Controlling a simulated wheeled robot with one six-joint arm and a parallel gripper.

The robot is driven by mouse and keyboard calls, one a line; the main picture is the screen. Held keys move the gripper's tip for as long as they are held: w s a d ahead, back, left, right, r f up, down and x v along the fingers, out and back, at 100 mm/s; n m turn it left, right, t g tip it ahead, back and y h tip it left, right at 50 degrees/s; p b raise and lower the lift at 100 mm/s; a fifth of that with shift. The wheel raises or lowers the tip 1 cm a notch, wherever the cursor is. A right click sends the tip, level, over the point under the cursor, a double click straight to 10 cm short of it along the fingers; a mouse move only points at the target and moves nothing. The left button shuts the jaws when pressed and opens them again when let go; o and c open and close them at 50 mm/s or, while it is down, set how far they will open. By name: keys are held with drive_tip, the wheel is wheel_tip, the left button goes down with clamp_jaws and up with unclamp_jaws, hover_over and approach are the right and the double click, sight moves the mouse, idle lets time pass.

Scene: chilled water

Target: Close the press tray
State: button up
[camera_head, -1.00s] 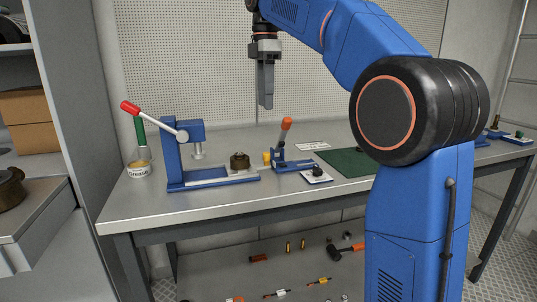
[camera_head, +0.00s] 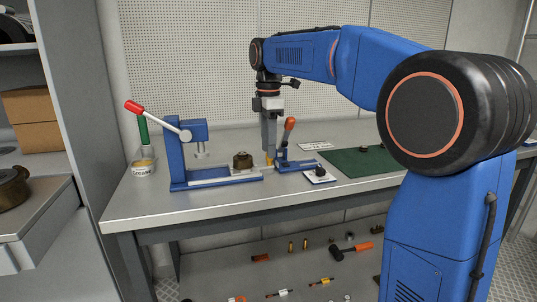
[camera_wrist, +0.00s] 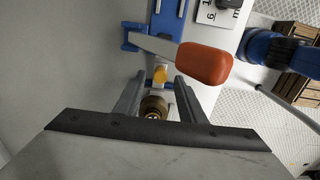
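The blue press (camera_head: 178,155) with its red-tipped lever stands at the left of the bench. Its pale tray (camera_head: 236,173) sticks out to the right along the blue base and carries a round brass part (camera_head: 242,159). My gripper (camera_head: 269,150) points down just right of the brass part, near a small yellow knob (camera_wrist: 160,74). In the wrist view my gripper (camera_wrist: 158,98) has its two fingers apart, with nothing held. The brass part (camera_wrist: 154,106) shows between and beyond the fingers. The gripper hides part of the yellow knob in the head view; contact cannot be told.
A blue clamp with an orange handle (camera_head: 289,125) stands close right of my gripper; the handle (camera_wrist: 204,63) also looms in the wrist view. A white card (camera_head: 320,178) and green mat (camera_head: 357,162) lie further right. A grease tub (camera_head: 143,168) is left of the press.

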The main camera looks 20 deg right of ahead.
sight(232, 166)
drive_tip(key=shift+f, duration=1.5)
clamp_jaws()
drive_tip(key=a, duration=1.1)
drive_tip(key=shift+a, duration=0.25)
unclamp_jaws()
drive_tip(key=shift+d, duration=0.1)
drive_tip(key=shift+r, duration=0.1)
wheel_tip(232, 166, up, 17)
drive_tip(key=shift+r, duration=0.1)
